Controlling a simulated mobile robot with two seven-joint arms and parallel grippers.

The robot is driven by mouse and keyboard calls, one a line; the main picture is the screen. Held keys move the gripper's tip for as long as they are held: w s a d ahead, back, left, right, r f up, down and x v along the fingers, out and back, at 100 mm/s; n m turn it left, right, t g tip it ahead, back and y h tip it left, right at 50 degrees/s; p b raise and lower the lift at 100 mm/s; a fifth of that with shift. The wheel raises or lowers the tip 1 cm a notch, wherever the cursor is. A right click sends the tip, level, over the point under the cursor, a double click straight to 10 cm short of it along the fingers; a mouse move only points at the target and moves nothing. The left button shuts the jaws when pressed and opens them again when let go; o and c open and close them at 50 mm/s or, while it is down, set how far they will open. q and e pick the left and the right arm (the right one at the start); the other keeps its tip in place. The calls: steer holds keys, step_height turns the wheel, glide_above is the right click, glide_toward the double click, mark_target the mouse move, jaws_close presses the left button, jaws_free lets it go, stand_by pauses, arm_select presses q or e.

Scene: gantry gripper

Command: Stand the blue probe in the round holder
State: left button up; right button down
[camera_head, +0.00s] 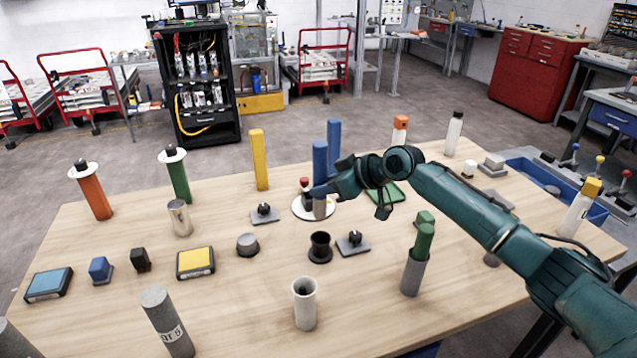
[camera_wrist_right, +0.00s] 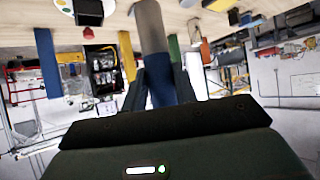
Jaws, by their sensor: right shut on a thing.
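The blue probe (camera_head: 320,160) has a blue upper part and a grey lower end, and stands about upright in my right gripper (camera_head: 322,188). In the wrist view, its grey end (camera_wrist_right: 151,28) sticks out past the fingers of my right gripper (camera_wrist_right: 160,88), which are shut around the blue part. In the head view the probe is in front of a white disc; I cannot tell its height above the table. A black round holder (camera_head: 320,246) with an open top and wide base stands nearer the front, apart from the probe. My left gripper is not in view.
A taller blue bar (camera_head: 334,140) stands just behind the probe. A white disc (camera_head: 299,210) with a red-topped piece (camera_head: 304,184) lies beside it. A grey knob block (camera_head: 353,243) sits right of the holder, and a white hollow tube (camera_head: 305,305) stands in front.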

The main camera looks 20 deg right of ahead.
mark_target(326, 206)
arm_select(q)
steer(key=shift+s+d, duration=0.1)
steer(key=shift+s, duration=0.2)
arm_select(e)
steer(key=shift+s+d+r, duration=0.1)
steer(key=shift+r, duration=0.1)
step_height(326, 206, down, 5)
steer(key=b, duration=0.2)
steer(key=shift+r+b, duration=0.15)
steer(key=shift+b, duration=0.25)
steer(key=shift+f+b, duration=0.35)
steer(key=shift+f, duration=0.25)
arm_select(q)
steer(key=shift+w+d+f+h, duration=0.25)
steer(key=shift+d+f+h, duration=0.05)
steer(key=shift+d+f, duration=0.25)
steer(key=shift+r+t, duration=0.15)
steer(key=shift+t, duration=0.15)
